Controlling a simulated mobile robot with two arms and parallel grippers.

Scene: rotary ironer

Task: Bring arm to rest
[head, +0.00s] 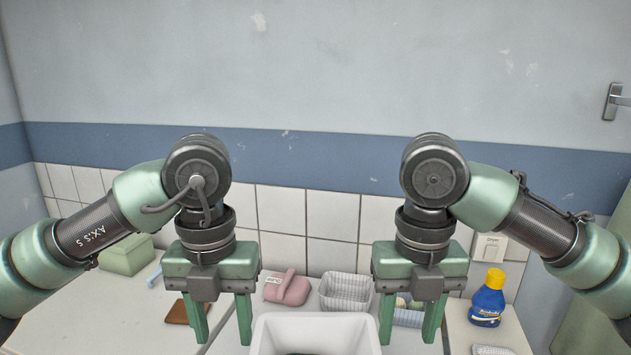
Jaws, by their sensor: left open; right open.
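My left gripper (221,318) hangs pointing down on the left side of the head view, with its two green fingers apart and nothing between them. My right gripper (409,315) hangs pointing down on the right side, at about the same height. Its fingers are also apart, with nothing held. Both arms come in from the sides, bent, and look roughly mirrored. A white bin (316,330) stands between the two grippers at the bottom edge; only its upper part shows, with something dark green inside.
A blue bottle (487,299) stands right. A green box (126,254) and brown item (179,312) lie left. The white left worktop (95,310) has free room.

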